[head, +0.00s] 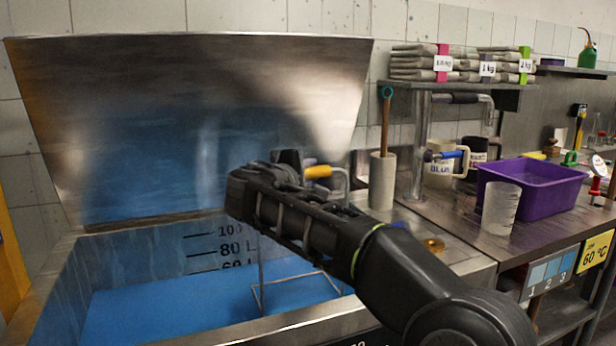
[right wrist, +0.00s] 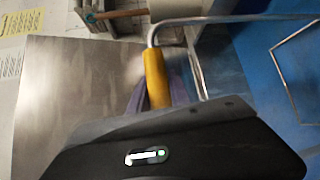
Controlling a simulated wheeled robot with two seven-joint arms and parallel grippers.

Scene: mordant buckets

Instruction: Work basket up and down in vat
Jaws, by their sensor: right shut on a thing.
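The metal vat (head: 250,328) stands at the left, partly filled with blue liquid (head: 140,310). Its inner wall carries litre marks, including 80 L. My right gripper (head: 300,165) is above the vat, shut on the yellow grip (head: 318,172) of the basket's bent metal handle. The grip also shows in the right wrist view (right wrist: 156,78). The basket's thin wire frame (head: 258,300) shows at the liquid; it is also in the right wrist view (right wrist: 290,85). The basket's lower part is hidden. My left gripper is out of view.
The vat's raised steel lid (head: 190,130) stands behind. To the right, a stick stands in a grey cylinder (head: 382,182). A purple tub (head: 535,185), mugs and a clear beaker (head: 500,208) stand on the counter. Folded cloth stacks (head: 420,62) lie on a shelf.

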